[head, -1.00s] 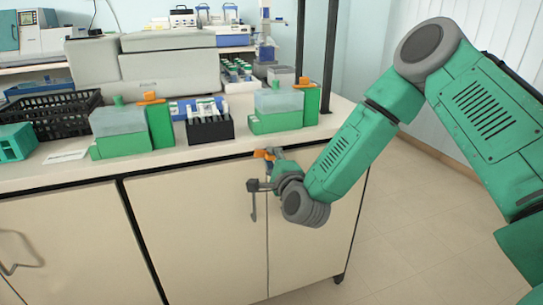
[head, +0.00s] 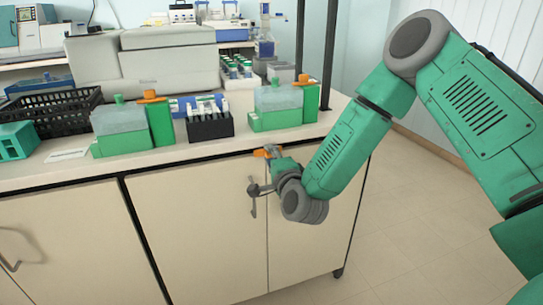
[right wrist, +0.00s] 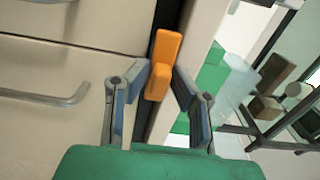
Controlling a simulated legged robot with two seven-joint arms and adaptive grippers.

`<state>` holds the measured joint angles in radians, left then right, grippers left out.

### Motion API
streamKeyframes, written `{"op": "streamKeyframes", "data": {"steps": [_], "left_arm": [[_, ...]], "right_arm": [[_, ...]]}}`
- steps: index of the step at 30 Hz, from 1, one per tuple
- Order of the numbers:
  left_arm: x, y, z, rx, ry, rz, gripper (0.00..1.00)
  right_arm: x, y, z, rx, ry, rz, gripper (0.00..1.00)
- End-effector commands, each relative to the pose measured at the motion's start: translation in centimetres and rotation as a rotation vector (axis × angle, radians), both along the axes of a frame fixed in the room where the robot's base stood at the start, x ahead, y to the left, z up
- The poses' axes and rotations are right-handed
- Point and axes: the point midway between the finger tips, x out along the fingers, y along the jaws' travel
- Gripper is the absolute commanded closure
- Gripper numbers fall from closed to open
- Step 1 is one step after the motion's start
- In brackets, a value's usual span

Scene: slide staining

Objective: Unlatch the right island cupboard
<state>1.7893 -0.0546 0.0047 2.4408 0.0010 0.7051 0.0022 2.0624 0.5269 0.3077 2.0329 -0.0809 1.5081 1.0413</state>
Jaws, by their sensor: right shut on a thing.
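The orange latch (head: 268,151) sits at the top edge of the right island cupboard (head: 192,235), just under the worktop. It also shows in the right wrist view (right wrist: 165,50), upright between the fingers. My right gripper (right wrist: 160,78) is shut on the latch, with one finger on each side of it. In the head view my right gripper (head: 262,172) is in front of the cupboard's upper right part and partly hides the latch's surroundings. The cupboard door looks closed. Its bar handle (right wrist: 45,97) shows at the left of the right wrist view. My left gripper is not in view.
The worktop (head: 70,175) above carries green staining containers (head: 122,130), a black tube rack (head: 210,127) and a black basket (head: 60,115). Another cupboard handle (head: 12,255) is at the far left. The floor (head: 410,240) to the right is clear.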

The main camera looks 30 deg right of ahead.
Motion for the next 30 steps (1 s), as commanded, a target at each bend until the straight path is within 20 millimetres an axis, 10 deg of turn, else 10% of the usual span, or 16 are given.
{"op": "streamKeyframes", "data": {"steps": [1, 3, 16, 30], "left_arm": [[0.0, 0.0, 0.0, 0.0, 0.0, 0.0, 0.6], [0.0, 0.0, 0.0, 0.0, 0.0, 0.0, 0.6], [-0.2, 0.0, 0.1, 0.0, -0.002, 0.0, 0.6], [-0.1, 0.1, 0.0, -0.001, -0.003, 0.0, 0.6]], "right_arm": [[-0.2, 0.6, -0.6, 0.002, 0.018, 0.016, 1.0], [-0.2, 0.6, -0.6, 0.002, 0.017, 0.016, 0.66], [-1.3, 0.2, -0.4, 0.006, 0.009, 0.007, 0.66], [-10.0, 2.8, -0.5, 0.004, 0.015, 0.012, 0.66]]}}
